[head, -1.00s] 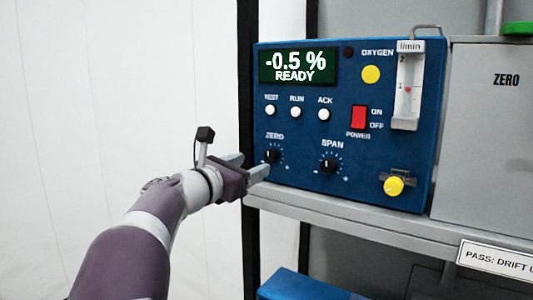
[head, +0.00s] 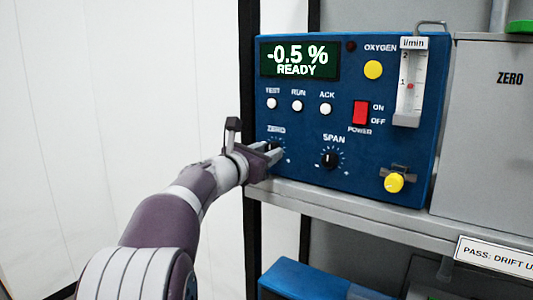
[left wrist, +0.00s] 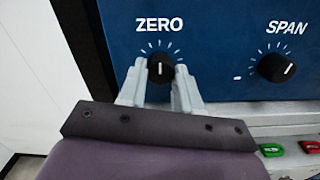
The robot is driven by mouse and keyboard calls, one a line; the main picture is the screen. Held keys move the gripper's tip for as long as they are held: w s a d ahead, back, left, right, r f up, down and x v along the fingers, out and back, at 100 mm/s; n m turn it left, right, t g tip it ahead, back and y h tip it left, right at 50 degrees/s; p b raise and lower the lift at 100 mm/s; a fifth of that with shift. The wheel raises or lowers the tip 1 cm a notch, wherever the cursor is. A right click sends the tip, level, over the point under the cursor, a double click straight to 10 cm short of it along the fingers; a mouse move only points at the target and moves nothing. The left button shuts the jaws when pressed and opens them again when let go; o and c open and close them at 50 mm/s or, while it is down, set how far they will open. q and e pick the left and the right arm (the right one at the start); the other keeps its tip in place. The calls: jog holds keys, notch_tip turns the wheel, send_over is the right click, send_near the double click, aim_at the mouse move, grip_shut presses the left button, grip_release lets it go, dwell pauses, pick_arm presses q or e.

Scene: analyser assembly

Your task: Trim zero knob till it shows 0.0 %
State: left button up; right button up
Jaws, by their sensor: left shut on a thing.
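The blue analyser panel (head: 300,170) shows -0.5 % and READY on its green display (head: 298,59). The black zero knob (left wrist: 161,69) sits at the panel's lower left under the ZERO label, and its white pointer line stands about upright. My left gripper (left wrist: 161,75) is shut on the zero knob, one finger on each side. In the head view my left gripper (head: 276,151) covers most of the knob. My right gripper is not in view.
The black span knob (head: 330,159) is just right of the zero knob. The red power switch (head: 360,113), the yellow knob (head: 394,183) and the flow tube (head: 410,85) are farther right. The analyser stands on a grey shelf (head: 350,213); a grey ZERO box (head: 490,140) is beside it.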

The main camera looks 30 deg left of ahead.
pick_arm(q)
jog(key=shift+f, duration=0.15)
jog(key=shift+a+m+b, duration=0.1)
jog(key=shift+m+b, duration=5.6)
jog(key=shift+m, duration=0.8)
jog(key=o, duration=1)
jog(key=shift+o, duration=0.2)
